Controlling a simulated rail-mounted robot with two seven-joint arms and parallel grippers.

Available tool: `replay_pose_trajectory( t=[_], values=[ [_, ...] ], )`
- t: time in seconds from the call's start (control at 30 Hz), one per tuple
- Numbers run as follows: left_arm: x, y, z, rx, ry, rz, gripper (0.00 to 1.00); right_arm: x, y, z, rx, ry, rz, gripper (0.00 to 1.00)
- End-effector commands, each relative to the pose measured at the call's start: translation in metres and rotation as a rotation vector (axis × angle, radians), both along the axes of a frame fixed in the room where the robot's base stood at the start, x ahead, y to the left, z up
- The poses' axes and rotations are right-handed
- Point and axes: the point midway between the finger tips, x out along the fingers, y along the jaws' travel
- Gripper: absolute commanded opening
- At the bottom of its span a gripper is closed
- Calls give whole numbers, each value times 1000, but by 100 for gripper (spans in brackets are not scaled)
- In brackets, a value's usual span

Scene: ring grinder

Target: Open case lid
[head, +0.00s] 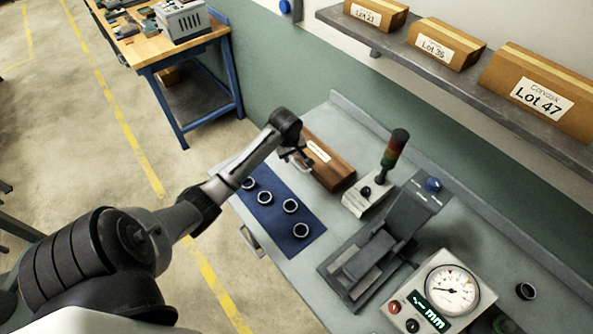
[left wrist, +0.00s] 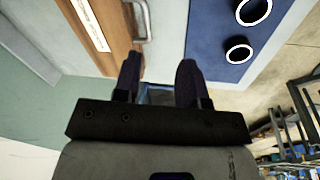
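The wooden case (head: 329,165) is brown with a white label and stands on the grey bench behind the blue mat. Its lid looks shut; my left arm hides its left end. In the left wrist view the case (left wrist: 118,38) is at the top left, with a grey metal handle (left wrist: 146,22) on its edge. My left gripper (head: 297,160) is at the case's near left side. In the left wrist view the left gripper (left wrist: 158,70) is open, its two dark fingers apart with nothing between them. The handle lies just beyond the fingertips, nearer the left finger. My right gripper is not in view.
The blue mat (head: 265,217) holds several dark rings beside the case. A signal tower (head: 394,150) stands on a white base just right of the case. Further right are a dark grey fixture (head: 375,255) and a dial gauge box (head: 455,290). A shelf with cartons (head: 445,42) hangs above.

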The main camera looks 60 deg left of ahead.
Motion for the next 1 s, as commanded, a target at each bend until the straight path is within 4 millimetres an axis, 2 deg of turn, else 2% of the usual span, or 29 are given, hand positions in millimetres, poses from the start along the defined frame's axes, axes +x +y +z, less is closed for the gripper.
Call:
replay_pose_trajectory(
  t=[0.03, 0.1, 0.23, 0.33, 0.8, 1.0],
  values=[
    [7, 14, -2, -23, -12, 73, 38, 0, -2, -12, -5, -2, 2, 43],
    [12, 28, 3, -51, -23, 155, 38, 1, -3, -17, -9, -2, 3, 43],
    [17, 40, 4, -83, -34, 238, 38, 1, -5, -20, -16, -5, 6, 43],
    [20, 43, -5, -91, -35, 257, 38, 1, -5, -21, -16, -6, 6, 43],
    [34, 45, -88, -90, -35, 254, 38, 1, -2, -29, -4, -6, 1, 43],
    [38, 46, -112, -89, -35, 254, 38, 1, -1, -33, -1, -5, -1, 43]
  ],
)
